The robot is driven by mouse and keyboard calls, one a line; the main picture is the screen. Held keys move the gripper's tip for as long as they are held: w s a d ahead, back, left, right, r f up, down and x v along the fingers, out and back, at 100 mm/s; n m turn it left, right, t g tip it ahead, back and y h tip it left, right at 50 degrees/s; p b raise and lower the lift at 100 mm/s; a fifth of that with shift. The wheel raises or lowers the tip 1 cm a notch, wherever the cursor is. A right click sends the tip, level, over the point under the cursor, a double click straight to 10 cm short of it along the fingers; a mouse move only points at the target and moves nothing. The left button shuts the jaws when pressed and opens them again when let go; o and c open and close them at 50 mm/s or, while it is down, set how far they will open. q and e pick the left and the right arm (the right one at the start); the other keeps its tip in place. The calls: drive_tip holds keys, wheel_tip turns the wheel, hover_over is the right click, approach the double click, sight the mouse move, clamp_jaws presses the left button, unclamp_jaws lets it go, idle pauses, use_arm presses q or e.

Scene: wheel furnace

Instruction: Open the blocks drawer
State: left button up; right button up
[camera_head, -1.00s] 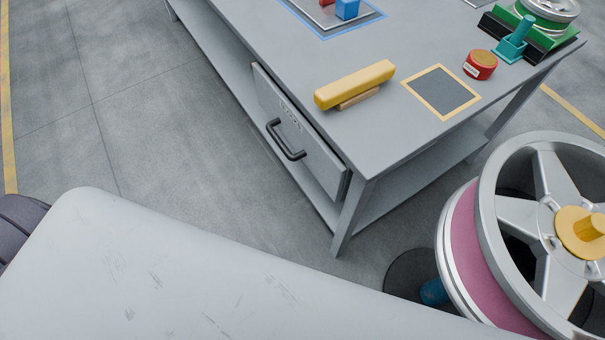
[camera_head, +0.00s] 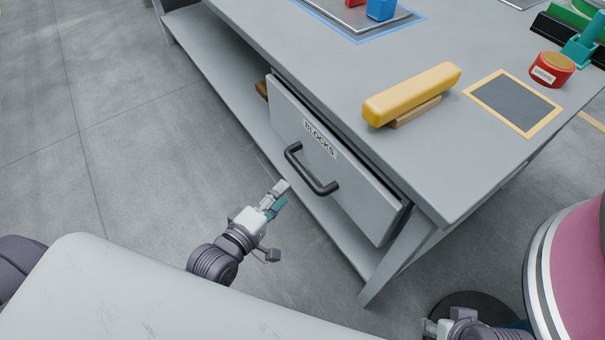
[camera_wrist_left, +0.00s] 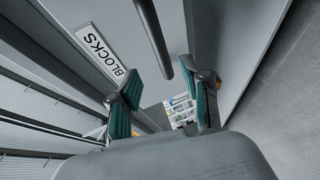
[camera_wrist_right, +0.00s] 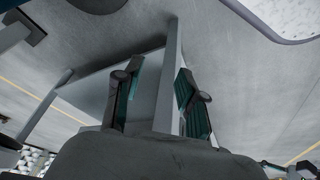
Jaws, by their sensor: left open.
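The blocks drawer (camera_head: 350,195) is a grey front under the table top, labelled BLOCKS (camera_head: 320,139), with a black bar handle (camera_head: 312,172). My right gripper (camera_head: 436,326) is low at the bottom right. In the right wrist view its fingers (camera_wrist_right: 155,100) are apart and empty.
On the grey table (camera_head: 440,165) are a yellow bar (camera_head: 412,92), a framed dark pad (camera_head: 513,101), a red round container (camera_head: 551,69) and a blue block (camera_head: 381,9). A table leg (camera_head: 392,258) stands right of the drawer. A pink wheel (camera_head: 578,262) is at the right. The left floor is clear.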

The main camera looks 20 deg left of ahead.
sight(300, 175)
use_arm(q)
drive_tip(key=x, duration=0.4)
drive_tip(key=shift+w+f+b, duration=0.1)
drive_tip(key=shift+b, duration=0.3)
drive_tip(key=b+x, duration=0.1)
drive_tip(key=x, duration=0.4)
drive_tip(key=shift+w+d, duration=0.15)
drive_tip(key=shift+w, duration=0.2)
use_arm(e)
drive_tip(key=w+a+t+y, duration=0.1)
drive_tip(key=w+a+t, duration=0.1)
drive_tip(key=w, duration=0.4)
drive_tip(key=shift+w+r+t, duration=0.15)
drive_tip(key=shift+r+t, duration=0.15)
drive_tip(key=shift+t, duration=0.5)
use_arm(q)
clamp_jaws()
